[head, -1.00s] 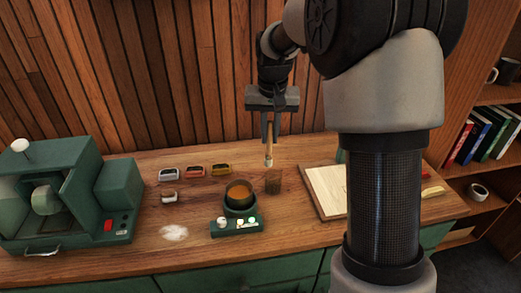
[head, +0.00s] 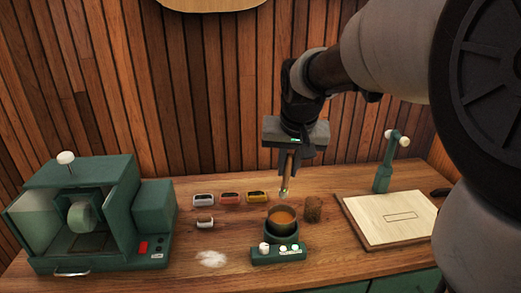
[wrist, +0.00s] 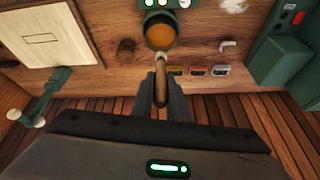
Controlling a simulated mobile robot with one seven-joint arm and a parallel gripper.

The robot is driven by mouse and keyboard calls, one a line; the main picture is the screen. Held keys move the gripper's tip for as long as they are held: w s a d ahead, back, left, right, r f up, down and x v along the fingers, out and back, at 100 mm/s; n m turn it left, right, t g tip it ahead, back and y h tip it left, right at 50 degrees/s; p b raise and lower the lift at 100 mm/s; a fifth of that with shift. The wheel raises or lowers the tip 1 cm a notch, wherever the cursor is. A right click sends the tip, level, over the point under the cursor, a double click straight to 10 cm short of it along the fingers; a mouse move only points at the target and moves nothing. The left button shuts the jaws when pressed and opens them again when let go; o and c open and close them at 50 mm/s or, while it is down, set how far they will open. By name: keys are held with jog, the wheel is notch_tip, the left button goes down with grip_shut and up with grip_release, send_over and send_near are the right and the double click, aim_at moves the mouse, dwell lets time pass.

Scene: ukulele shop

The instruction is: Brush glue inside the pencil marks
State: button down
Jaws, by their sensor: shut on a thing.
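My gripper (head: 288,158) is shut on a glue brush (head: 284,180) with a wooden handle. The brush points down, its tip just above and behind the rim of the glue pot (head: 268,228) in the head view. The green pot holds amber glue (head: 282,216). In the wrist view the brush (wrist: 162,75) reaches toward the glue (wrist: 160,37); I cannot tell the exact height between them. A pale wooden board (head: 375,232) at the right carries a thin pencil rectangle (head: 401,217), which also shows in the wrist view (wrist: 42,38).
A brown cup (head: 313,208) stands right of the pot. A green machine (head: 85,215) fills the bench's left side. A green post (head: 385,172) stands behind the board.

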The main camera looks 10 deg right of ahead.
aim_at(286, 197)
jog(key=shift+f+b, duration=3.45)
jog(key=shift+f, duration=1.2)
jog(key=shift+r+p, duration=3)
jog(key=shift+r, duration=1)
notch_tip(286, 197, up, 4)
jog(key=p, duration=0.3)
jog(key=shift+f, duration=0.25)
